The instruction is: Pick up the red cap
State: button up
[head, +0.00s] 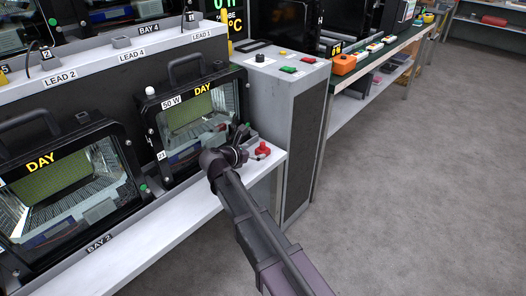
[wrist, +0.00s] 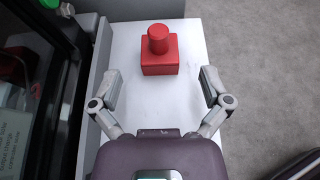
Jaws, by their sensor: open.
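The red cap (wrist: 159,55) stands upright on the white shelf in the wrist view, a square block with a round knob on top. It also shows in the head view (head: 263,150), near the right end of the shelf beside the right floodlight housing. My gripper (wrist: 159,88) is open, with its two fingers spread wide apart on either side. The red cap lies ahead of the fingertips, roughly midway between their lines, and nothing is held. In the head view my gripper (head: 241,143) is just left of the red cap; its fingers are small and partly hidden there.
The right floodlight housing (head: 158,122) stands close to the left of my gripper. A grey cabinet (head: 297,128) with coloured buttons rises behind the shelf end. The white shelf (head: 190,214) ends just right of the red cap, with open grey floor (head: 420,180) beyond.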

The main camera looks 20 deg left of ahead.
aim_at(261, 150)
jog(key=shift+b+x, duration=0.65)
jog(key=shift+x, duration=1.4)
jog(key=c, duration=1.1)
